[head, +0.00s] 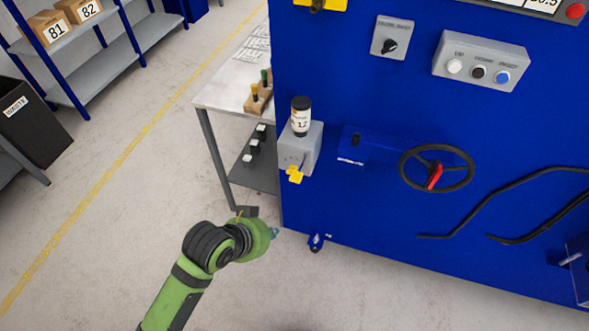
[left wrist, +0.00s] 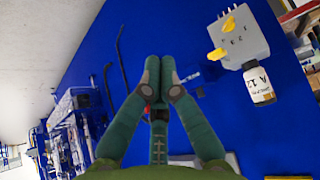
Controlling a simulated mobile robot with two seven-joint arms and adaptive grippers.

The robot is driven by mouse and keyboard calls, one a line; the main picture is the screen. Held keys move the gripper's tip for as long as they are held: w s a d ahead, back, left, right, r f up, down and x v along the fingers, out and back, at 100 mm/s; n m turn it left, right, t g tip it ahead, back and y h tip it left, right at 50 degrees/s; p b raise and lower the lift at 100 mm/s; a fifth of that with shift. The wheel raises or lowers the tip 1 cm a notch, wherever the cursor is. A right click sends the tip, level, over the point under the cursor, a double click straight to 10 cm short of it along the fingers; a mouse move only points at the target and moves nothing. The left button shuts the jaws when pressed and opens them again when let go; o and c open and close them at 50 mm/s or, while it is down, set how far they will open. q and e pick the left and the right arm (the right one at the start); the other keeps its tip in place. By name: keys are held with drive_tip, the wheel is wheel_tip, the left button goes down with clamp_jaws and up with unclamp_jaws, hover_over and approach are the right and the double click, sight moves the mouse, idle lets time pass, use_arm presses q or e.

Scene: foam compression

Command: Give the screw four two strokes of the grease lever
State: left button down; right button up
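In the head view a grey lubricator box (head: 300,148) is fixed to the left of the blue machine front. A yellow lever (head: 294,174) sticks out at its lower end, and a dark-capped bottle (head: 300,117) stands on top. The left wrist view shows the box (left wrist: 241,38) at upper right, its yellow lever parts (left wrist: 217,54) and the bottle (left wrist: 260,85) with a label. My left gripper (head: 274,232) is below the lever, apart from it. In the left wrist view its fingertips (left wrist: 159,73) are together with nothing between them. My right gripper is out of view.
A handwheel (head: 437,168) with a red part and black bent bars (head: 505,190) are on the blue front to the right. A bench (head: 228,90) with small tools stands behind left. A button box (head: 482,62) is above.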

use_arm(q)
drive_tip(key=w+d+r+m+h, duration=0.2)
drive_tip(key=w+d+r+m, duration=0.25)
drive_tip(key=w+d, duration=0.2)
wheel_tip(320, 180, up, 4)
drive_tip(key=f+m+t, duration=0.1)
drive_tip(key=m, duration=0.4)
hover_over(295, 178)
drive_tip(key=shift+r, duration=0.25)
drive_tip(key=shift+f, duration=0.1)
wheel_tip(295, 178, down, 7)
drive_tip(key=b, duration=0.7)
drive_tip(key=shift+f+b, duration=0.35)
drive_tip(key=shift+f, duration=0.45)
drive_tip(key=shift+f, duration=0.15)
